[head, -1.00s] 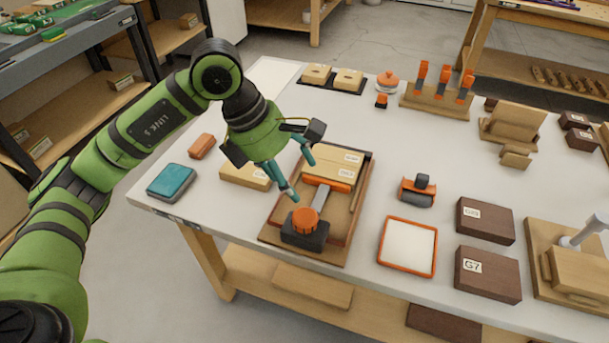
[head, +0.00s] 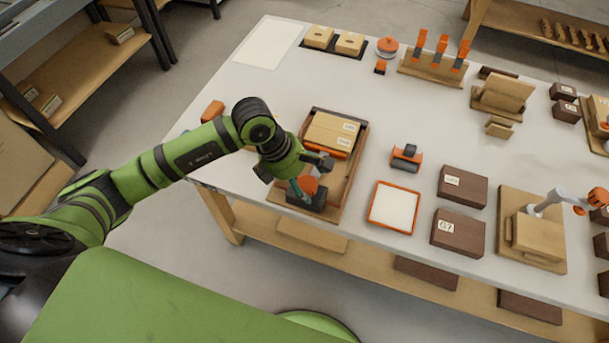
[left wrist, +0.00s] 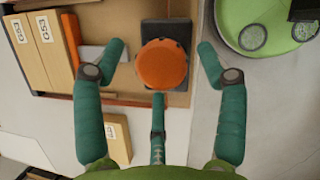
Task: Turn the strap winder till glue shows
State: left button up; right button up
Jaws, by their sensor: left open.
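The strap winder is an orange round knob (head: 307,185) on a dark block (head: 318,202) at the front of a wooden tray (head: 333,212). Two light boards (head: 333,130) lie in the tray behind an orange bar (head: 337,152). My left gripper (head: 302,190) is at the winder, partly covering it. In the left wrist view, its open teal fingers stand around the knob (left wrist: 162,65), with gaps showing on both sides. A grey strap (left wrist: 91,54) shows beside the block. The seam between the boards (left wrist: 30,55) is too small to show whether glue is there.
An orange-rimmed pale pad (head: 394,207), a small roller (head: 406,156) and dark brown blocks (head: 457,232) lie right of the tray. A fixture with a pale lever (head: 545,203) stands farther right.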

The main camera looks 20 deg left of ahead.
pick_arm(q)
jog(key=shift+d+f, duration=0.1)
jog(key=shift+f, duration=0.2)
jog(key=c, duration=1.1)
jog(key=shift+f+b, duration=0.1)
jog(key=shift+b, duration=0.3)
jog(key=m+g+b, duration=0.1)
jog(key=m+b, duration=0.1)
jog(key=b, duration=0.2)
jog(key=m+g+b, duration=0.1)
jog(key=m+b, duration=0.2)
jog(key=b, duration=0.1)
jog(key=shift+w+f+h, duration=0.1)
jog(key=shift+w+h, duration=0.1)
jog(key=shift+h, duration=0.1)
jog(key=shift+s+r+m, duration=0.1)
jog(key=shift+r+m, duration=0.1)
jog(key=shift+m, duration=0.2)
jog(key=shift+d, duration=0.1)
